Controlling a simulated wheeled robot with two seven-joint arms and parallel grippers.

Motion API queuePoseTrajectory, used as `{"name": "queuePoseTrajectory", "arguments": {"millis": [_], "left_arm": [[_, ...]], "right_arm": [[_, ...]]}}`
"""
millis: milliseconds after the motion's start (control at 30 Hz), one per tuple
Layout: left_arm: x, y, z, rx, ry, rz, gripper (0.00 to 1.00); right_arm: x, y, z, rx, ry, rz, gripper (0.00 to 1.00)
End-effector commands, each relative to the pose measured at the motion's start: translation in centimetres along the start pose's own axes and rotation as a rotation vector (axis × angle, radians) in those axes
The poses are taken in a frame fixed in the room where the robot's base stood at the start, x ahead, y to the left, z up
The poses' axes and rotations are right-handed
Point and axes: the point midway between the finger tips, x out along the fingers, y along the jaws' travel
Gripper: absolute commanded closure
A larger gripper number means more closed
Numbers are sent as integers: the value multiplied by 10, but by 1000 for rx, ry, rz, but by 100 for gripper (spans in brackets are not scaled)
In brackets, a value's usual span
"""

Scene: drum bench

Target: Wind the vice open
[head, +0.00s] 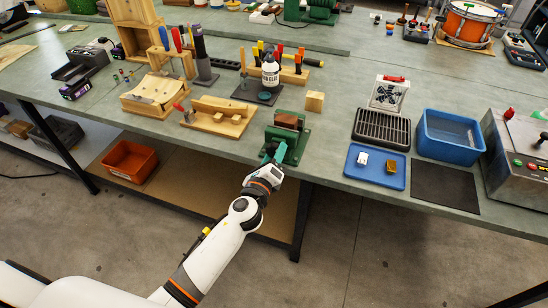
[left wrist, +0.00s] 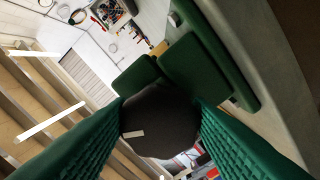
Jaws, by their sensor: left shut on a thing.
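The green vice (head: 285,143) is at the front edge of the bench, with a brown block (head: 288,121) at its top. My left gripper (head: 272,154) reaches up to the front of the vice from below. In the left wrist view, its green ribbed fingers (left wrist: 160,108) are closed on the two sides of a dark rounded handle (left wrist: 158,128) in front of the green vice body (left wrist: 208,68). How far the vice jaws are apart cannot be told. My right gripper is not in view.
A small wooden block (head: 314,102) and a wooden fixture (head: 217,117) stand near the vice. To the right are a blue tray (head: 376,179), a black rack (head: 381,129) and a blue bin (head: 448,152). An orange bin (head: 130,160) sits on the shelf below. The floor before the bench is clear.

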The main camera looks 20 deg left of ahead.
Motion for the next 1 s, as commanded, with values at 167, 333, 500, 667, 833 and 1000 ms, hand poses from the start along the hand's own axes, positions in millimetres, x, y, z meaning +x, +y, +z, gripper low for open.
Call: {"name": "queuePoseTrajectory", "arguments": {"millis": [167,333,500,667,833,1000], "left_arm": [[0,0,1,-170,2,0,77],[0,1,0,-330,2,1,77],[0,2,-1,-493,3,1,77],[0,3,-1,-645,2,2,77],[1,4,-2,-805,2,2,77],[1,4,-3,-967,3,3,77]], "right_arm": [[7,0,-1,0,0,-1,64],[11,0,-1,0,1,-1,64],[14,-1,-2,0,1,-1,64],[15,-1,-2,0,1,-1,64],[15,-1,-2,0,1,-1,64],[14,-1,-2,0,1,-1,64]]}}
